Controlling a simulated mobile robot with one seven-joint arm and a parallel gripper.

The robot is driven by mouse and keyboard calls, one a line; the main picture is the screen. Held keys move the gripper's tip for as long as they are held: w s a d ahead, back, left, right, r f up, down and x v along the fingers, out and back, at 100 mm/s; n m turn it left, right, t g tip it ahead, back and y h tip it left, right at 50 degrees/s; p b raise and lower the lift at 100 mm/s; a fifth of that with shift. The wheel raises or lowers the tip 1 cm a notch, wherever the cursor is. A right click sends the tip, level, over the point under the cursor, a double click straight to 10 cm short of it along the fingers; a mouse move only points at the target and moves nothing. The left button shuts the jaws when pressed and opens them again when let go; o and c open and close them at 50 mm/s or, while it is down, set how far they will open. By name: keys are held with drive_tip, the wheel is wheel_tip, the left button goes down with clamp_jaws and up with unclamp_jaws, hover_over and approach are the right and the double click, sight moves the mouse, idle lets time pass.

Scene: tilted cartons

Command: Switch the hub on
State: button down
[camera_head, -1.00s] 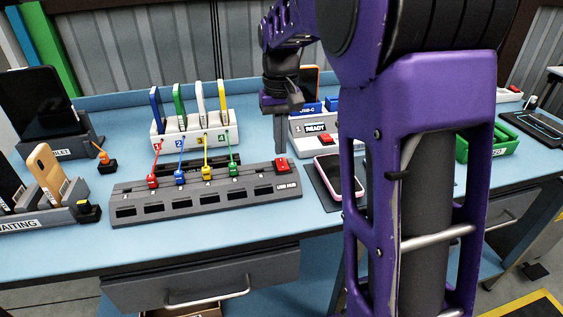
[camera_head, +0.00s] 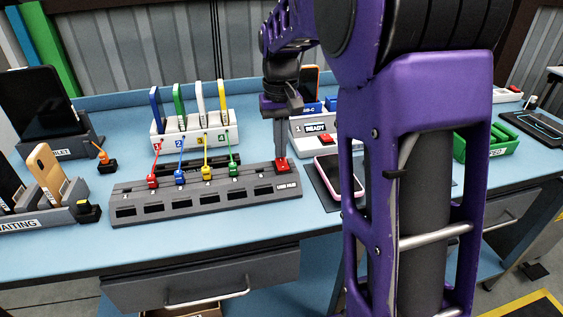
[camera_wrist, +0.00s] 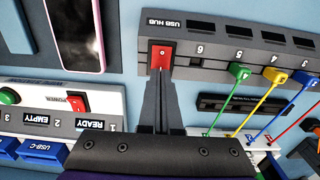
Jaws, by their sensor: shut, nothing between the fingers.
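The grey USB hub (camera_head: 205,207) lies on the blue bench, with red, blue, yellow and green plugs in its back row. Its red rocker switch (camera_head: 283,169) sits at the right end; it also shows in the wrist view (camera_wrist: 161,56). My gripper (camera_head: 281,158) points down, shut and empty, with its fingertips at the switch. In the wrist view the closed fingertips (camera_wrist: 160,74) overlap the lower edge of the switch. They look to be touching it. I cannot tell whether the switch is pressed on.
A white station marked READY (camera_head: 318,128) stands behind my gripper. A grey WAITING tray (camera_head: 40,215) is at left.

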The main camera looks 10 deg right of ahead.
drive_tip(key=shift+f, duration=0.6)
wheel_tip(320, 180, up, 7)
drive_tip(key=p, duration=0.6)
idle(0.4)
idle(0.3)
